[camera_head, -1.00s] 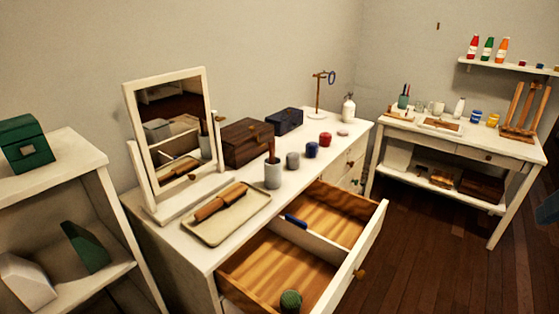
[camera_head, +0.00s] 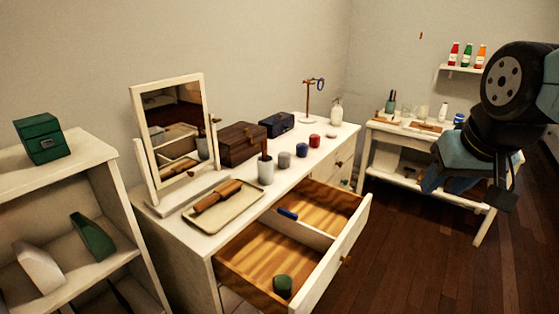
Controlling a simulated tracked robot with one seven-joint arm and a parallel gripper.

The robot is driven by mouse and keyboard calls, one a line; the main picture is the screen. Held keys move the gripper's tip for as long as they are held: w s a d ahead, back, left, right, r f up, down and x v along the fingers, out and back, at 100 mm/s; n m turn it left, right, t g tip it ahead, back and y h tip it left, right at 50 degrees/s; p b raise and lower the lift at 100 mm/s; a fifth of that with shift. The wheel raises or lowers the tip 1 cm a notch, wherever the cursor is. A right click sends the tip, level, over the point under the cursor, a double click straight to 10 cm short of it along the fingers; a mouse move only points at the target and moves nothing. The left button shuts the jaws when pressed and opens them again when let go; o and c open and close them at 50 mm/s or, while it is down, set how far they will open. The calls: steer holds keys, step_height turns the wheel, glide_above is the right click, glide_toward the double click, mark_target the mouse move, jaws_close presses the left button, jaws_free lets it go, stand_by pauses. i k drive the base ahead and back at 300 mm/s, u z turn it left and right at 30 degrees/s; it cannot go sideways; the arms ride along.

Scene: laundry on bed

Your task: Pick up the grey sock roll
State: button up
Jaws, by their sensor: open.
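The grey sock roll (camera_head: 284,160) is a small upright grey cylinder on the white dresser top (camera_head: 325,157). It stands between a taller grey cup (camera_head: 265,172) with a brown-handled item in it and a blue roll (camera_head: 302,150). Part of my arm shows at the right edge, well to the right of the dresser. I cannot make out my gripper's fingers in this view.
A red roll (camera_head: 314,140) stands behind the blue one. A tray (camera_head: 238,218) with brown items and a mirror (camera_head: 172,125) are on the left. The open drawer (camera_head: 330,255) juts out in front, holding a green roll (camera_head: 282,286). The floor (camera_head: 410,265) is clear at the right.

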mark_target(284, 158)
steer(key=z, duration=0.1)
steer(key=i, duration=1)
steer(key=u, duration=0.1)
